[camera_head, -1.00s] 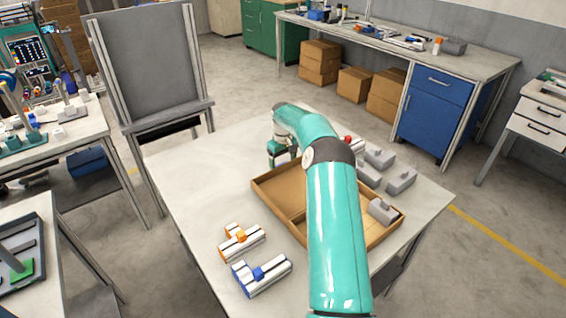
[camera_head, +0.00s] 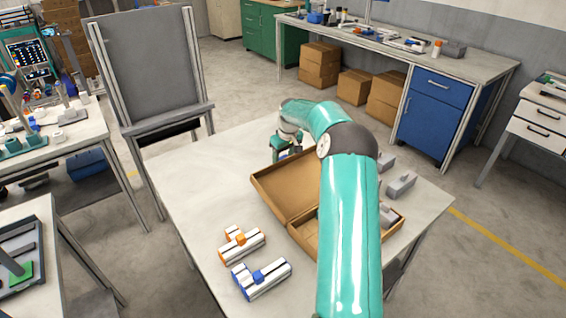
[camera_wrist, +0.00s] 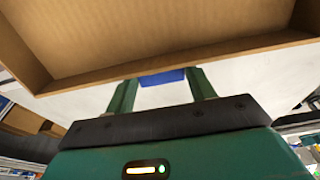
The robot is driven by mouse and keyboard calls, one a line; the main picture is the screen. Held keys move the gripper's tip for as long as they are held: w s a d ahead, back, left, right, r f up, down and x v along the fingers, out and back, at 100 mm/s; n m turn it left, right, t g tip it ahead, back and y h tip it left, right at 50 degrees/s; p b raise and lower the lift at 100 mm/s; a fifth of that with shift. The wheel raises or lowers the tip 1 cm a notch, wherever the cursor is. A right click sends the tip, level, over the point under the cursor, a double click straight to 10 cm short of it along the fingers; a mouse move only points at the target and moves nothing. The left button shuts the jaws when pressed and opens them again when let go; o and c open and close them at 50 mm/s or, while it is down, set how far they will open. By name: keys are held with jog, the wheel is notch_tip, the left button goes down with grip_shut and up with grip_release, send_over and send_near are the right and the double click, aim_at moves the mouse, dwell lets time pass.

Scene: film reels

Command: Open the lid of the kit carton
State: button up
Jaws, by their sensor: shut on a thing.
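The brown kit carton (camera_head: 294,232) stands on the light table. Its lid (camera_head: 282,187) is swung open to the left of the box, with its hollow inner side showing. In the wrist view the lid (camera_wrist: 150,40) fills the top, its rim crossing above the fingers. My gripper (camera_head: 284,158) is at the lid's far outer edge. In the wrist view my gripper (camera_wrist: 162,85) has its fingers either side of a blue tab (camera_wrist: 162,77) at the lid's rim and is shut on it. My arm hides much of the box and part of the lid.
An orange-and-white part (camera_head: 241,245) and a blue-and-white part (camera_head: 262,279) lie at the table's near left. Grey blocks (camera_head: 401,184) lie to the right of the carton. The table's left side (camera_head: 195,190) is clear. A grey board on a stand (camera_head: 150,65) rises behind.

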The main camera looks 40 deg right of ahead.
jog(key=s+r+t, duration=0.1)
jog(key=r, duration=0.1)
jog(key=s+r+t, duration=0.1)
jog(key=r, duration=0.2)
jog(key=s+r+t, duration=0.1)
jog(key=r, duration=0.1)
jog(key=shift+d+r, duration=0.1)
jog(key=shift+r, duration=0.05)
jog(key=shift+s+r, duration=0.4)
jog(key=shift+r, duration=0.1)
jog(key=shift+s, duration=0.1)
jog(key=o, duration=1.3)
jog(key=shift+o, duration=0.5)
jog(key=shift+r, duration=0.15)
jog(key=v, duration=1.3)
jog(key=shift+s+r, duration=0.2)
